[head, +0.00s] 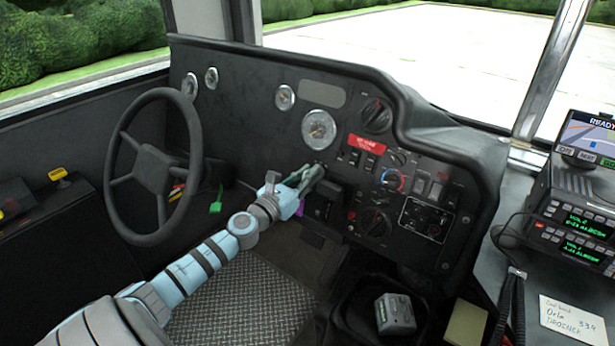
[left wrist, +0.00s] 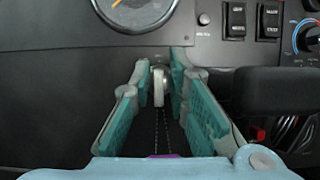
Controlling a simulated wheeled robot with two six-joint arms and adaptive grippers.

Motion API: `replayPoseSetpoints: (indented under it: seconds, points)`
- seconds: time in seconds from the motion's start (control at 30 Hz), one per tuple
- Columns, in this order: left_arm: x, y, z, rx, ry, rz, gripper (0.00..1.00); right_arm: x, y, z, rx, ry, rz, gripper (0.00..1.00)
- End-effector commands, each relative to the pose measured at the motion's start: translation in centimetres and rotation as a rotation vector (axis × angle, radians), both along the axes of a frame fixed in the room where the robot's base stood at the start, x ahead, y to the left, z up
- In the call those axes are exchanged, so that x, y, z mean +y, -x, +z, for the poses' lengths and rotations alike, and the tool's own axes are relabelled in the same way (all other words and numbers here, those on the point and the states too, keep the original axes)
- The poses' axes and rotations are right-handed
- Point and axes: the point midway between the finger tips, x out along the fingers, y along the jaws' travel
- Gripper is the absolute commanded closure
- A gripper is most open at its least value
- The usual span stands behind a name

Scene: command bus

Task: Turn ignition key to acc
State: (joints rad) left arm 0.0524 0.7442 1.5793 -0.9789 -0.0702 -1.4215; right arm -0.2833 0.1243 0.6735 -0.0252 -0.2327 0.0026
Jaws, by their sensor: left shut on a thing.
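My left gripper (head: 317,170) reaches from the lower left to the black dashboard panel, just below the large round gauge. In the left wrist view its two teal-padded fingers (left wrist: 160,72) are shut on the ignition key (left wrist: 158,88). The key's rounded grey metal head sits between the fingertips, against the panel. A purple piece (head: 300,208), perhaps a key tag, shows under the gripper; a sliver of it is at the bottom of the left wrist view. The key's slot and any position marks are hidden or too small to read. My right gripper is not in view.
The steering wheel (head: 153,165) stands left of my arm, with a green tag (head: 216,203) hanging near it. A black block (head: 322,198) juts from the panel just right of the gripper. Switches and dials (head: 372,152) lie further right.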

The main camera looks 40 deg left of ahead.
Motion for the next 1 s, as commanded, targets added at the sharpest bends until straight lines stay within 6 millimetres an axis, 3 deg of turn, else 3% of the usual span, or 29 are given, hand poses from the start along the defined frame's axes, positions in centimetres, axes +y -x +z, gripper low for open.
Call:
replayPoseSetpoints:
  seconds: [0.3,0.33,0.4,0.73,0.87,1.0]
  points:
    - [0.1,0.0,-0.1,0.002,-0.002,0.002,1.00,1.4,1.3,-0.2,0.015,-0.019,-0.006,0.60]
    - [0.1,0.0,-0.1,0.002,-0.002,0.002,0.83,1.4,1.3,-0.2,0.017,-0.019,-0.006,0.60]
    - [0.1,0.0,-0.1,0.002,-0.002,0.002,0.74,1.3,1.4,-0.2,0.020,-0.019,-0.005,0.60]
    - [0.0,0.2,-0.1,0.002,-0.002,0.000,0.74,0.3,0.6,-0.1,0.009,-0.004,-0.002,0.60]
    - [0.0,1.5,-0.3,0.008,-0.006,0.001,0.74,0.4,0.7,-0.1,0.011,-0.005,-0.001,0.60]
    - [-0.3,5.1,-0.6,0.010,-0.012,-0.004,0.74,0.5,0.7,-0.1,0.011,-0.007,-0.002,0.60]
